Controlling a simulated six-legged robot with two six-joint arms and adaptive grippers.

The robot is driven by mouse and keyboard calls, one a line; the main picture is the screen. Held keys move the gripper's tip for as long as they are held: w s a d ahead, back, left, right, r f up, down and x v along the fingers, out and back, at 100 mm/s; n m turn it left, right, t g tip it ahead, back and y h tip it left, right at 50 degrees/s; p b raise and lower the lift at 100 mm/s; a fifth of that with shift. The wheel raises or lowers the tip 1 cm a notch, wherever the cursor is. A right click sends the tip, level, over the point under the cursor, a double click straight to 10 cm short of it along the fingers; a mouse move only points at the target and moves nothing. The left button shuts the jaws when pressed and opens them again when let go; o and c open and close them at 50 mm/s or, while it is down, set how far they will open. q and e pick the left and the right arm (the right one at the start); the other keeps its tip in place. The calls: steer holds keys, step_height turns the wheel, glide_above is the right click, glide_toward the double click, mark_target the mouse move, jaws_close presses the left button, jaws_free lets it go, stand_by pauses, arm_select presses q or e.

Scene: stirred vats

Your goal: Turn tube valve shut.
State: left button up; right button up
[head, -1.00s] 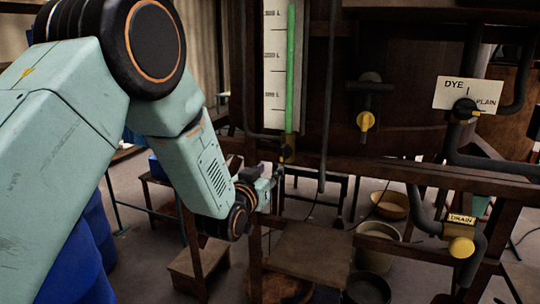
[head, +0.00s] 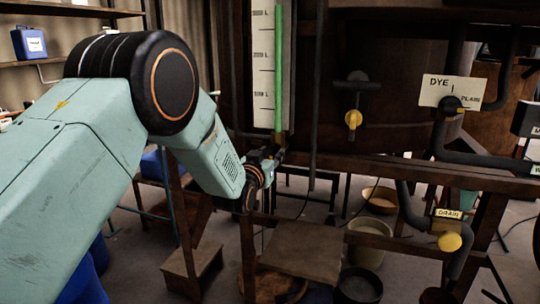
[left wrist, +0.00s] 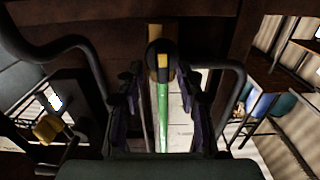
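The tube valve (left wrist: 160,62) is a dark round knob with a yellow stripe, at the end of the green-filled sight tube (left wrist: 162,115) in the left wrist view. In the head view the sight tube (head: 278,75) stands before a white scale, and my gripper largely hides the valve at its foot. My left gripper (head: 275,154) is just below the valve. In the left wrist view my left gripper (left wrist: 160,103) is open, one finger on each side of the tube line, with the knob beyond the fingertips. No contact shows. My right gripper is out of view.
A yellow-handled tap (head: 353,119) is on the vat right of the tube. A DYE/PLAIN selector (head: 449,104) and a yellow DRAIN valve (head: 450,241) are farther right. A wooden frame beam (head: 400,170) runs below the vat. Buckets and a stool stand beneath.

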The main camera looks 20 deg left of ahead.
arm_select(q)
steer(key=shift+w+a+f, duration=0.15)
steer(key=shift+a, duration=0.1)
steer(key=shift+d, duration=0.15)
steer(key=c, duration=0.6)
jaws_close()
steer(key=m+b, duration=0.1)
steer(key=m, duration=0.3)
steer(key=shift+m, duration=0.4)
steer(key=m+b, duration=0.1)
steer(key=m, duration=0.3)
steer(key=shift+d+m, duration=0.1)
steer(key=shift+m, duration=0.2)
steer(key=m+b, duration=0.1)
steer(key=m, duration=0.3)
steer(key=shift+f, duration=0.1)
steer(key=shift+m+b, duration=0.55)
steer(key=shift+m, duration=1.75)
